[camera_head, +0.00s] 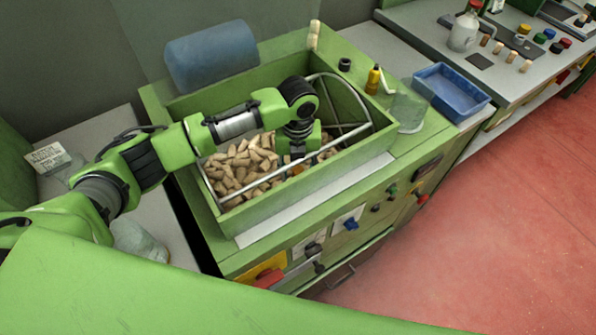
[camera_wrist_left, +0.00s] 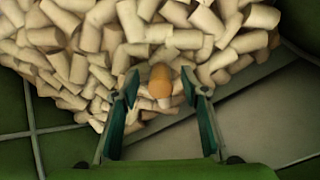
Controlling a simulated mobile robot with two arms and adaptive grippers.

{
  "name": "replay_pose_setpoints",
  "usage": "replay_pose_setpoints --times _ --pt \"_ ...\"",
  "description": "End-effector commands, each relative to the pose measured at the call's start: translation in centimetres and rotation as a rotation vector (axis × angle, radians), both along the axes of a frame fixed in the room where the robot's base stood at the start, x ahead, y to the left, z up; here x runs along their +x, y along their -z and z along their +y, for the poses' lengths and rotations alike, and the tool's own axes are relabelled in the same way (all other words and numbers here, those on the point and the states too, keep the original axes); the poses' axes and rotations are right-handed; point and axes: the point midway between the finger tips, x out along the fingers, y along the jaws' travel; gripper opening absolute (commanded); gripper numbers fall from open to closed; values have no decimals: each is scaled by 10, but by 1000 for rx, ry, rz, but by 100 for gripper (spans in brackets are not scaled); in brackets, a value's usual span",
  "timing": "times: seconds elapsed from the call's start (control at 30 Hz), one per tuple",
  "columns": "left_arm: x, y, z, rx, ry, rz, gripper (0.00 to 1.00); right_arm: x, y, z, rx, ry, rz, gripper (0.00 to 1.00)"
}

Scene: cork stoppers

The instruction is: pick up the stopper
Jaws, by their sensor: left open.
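My left gripper (camera_wrist_left: 159,90) points down into the green bin (camera_head: 345,166), low over a heap of pale cork stoppers (camera_head: 240,165). In the left wrist view its two fingers are apart. An orange-brown stopper (camera_wrist_left: 160,80) shows between the fingertips, darker than the pale stoppers (camera_wrist_left: 110,30) around it. I cannot tell whether either finger touches it. In the head view a small orange patch (camera_head: 297,169) shows just below the gripper; the fingertips are mostly hidden there. My right gripper is in neither view.
A metal rail (camera_head: 345,78) runs over the bin, close to the gripper. The bin walls enclose the heap. A blue drum (camera_head: 211,56) lies behind. A yellow bottle (camera_head: 373,80), a clear beaker (camera_head: 408,110) and a blue tray (camera_head: 451,91) stand to the right.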

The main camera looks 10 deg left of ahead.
Motion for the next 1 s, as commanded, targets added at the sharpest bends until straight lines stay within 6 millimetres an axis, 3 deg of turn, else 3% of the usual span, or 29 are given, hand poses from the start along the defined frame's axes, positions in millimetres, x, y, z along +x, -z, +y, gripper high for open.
replay_pose_setpoints --times 0.23,0.27,0.4,0.77,1.0 --pt "0 3 0 0 2 0 41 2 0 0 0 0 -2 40" --pt "0 3 0 0 2 0 38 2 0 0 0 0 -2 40" --pt "0 3 0 0 2 0 13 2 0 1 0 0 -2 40" --pt "0 1 0 -1 1 -1 13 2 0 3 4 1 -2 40" --pt "2 -36 -1 -2 3 -6 13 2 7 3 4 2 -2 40"
